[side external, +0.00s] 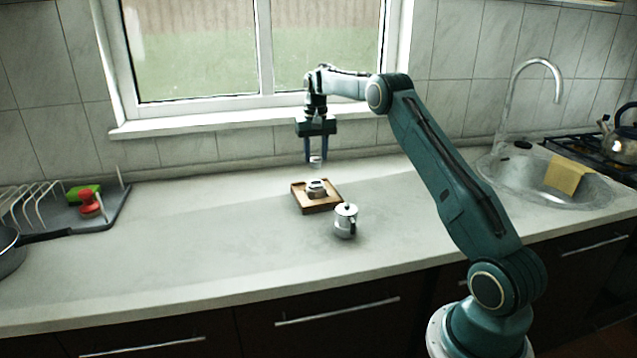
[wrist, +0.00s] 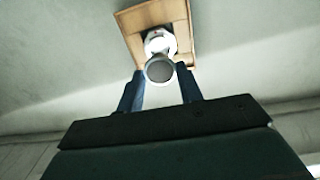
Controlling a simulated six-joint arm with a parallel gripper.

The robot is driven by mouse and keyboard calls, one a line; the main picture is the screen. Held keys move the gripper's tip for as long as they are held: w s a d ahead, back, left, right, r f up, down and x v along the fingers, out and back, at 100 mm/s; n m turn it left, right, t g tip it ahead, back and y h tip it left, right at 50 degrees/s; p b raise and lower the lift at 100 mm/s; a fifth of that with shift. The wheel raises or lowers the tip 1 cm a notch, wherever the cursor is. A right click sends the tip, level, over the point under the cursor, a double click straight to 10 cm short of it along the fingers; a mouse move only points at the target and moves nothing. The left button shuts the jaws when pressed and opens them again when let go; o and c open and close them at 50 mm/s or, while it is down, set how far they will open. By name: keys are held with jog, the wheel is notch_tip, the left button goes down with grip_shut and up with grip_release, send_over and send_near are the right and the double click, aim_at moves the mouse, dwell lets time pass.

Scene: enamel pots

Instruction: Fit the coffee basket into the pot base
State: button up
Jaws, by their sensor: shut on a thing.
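My gripper (side external: 316,158) points down and is shut on the coffee basket (side external: 316,163), a small pale metal cup. It holds the basket in the air above the pot base (side external: 316,189), with a visible gap between them. The pot base is a small silvery metal vessel standing on a square wooden tray (side external: 326,207). In the wrist view the basket (wrist: 159,71) shows as a round grey disc between my gripper's blue fingers (wrist: 160,88). It partly covers the pot base (wrist: 157,40), which sits on the tray (wrist: 178,14).
The metal pot top (side external: 345,220) with lid and dark handle stands on the counter in front of the tray. A dish rack (side external: 60,209) with a green sponge and red brush is at left. A sink (side external: 545,180) is at right. The counter's left middle is clear.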

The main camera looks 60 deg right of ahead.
aim_at(316, 159)
jog(key=shift+f, duration=0.2)
jog(key=shift+f, duration=2.05)
jog(key=shift+f, duration=1.35)
dwell(0.9)
jog(key=o, duration=0.9)
jog(key=shift+o, duration=0.2)
jog(key=shift+r, duration=0.15)
notch_tip(316, 159, up, 13)
jog(key=shift+r, duration=0.25)
